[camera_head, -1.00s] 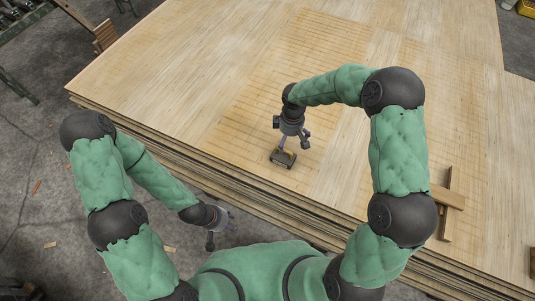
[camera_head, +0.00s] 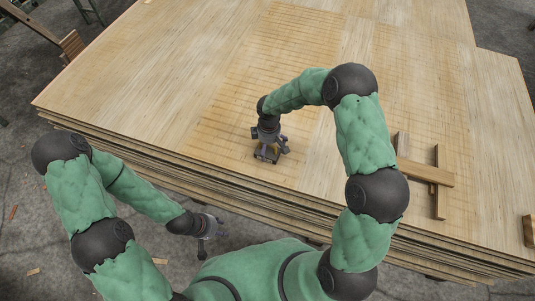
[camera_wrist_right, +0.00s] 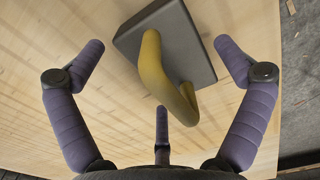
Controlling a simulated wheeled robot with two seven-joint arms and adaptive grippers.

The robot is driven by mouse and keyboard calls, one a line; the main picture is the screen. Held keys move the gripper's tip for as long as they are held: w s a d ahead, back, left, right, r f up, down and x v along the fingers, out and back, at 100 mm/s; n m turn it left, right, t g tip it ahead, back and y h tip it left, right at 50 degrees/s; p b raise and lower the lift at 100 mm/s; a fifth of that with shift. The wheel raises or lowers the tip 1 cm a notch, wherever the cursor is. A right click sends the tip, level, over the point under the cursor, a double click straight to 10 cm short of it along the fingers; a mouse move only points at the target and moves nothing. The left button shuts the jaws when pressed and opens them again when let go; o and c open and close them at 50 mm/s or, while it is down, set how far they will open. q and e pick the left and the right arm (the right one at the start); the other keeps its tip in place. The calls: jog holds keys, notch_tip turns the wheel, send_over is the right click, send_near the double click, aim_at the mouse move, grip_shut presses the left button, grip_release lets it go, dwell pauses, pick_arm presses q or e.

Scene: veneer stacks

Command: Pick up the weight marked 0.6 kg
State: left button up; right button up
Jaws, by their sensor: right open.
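The weight (camera_wrist_right: 171,42) is a dark grey block with a yellow bent handle (camera_wrist_right: 153,70). In the head view the weight (camera_head: 267,155) sits on the top veneer sheet near the front edge, mostly hidden under my right gripper (camera_head: 270,150). No marking on it is readable. In the right wrist view my right gripper (camera_wrist_right: 160,75) is open, its purple fingers spread, with the handle between them and no finger seen closed on it. My left gripper (camera_head: 211,240) hangs empty in front of the stack, fingers apart.
The veneer stack (camera_head: 150,90) is wide and mostly clear on top. A wooden cross-shaped piece (camera_head: 425,172) lies to the right of my right arm. A small wooden block (camera_head: 529,230) is at the far right. Wood scraps lie on the floor (camera_head: 20,215).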

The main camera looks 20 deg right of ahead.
jog(key=shift+f, duration=0.85)
jog(key=shift+r, duration=0.1)
jog(key=shift+r, duration=0.1)
jog(key=c, duration=1.5)
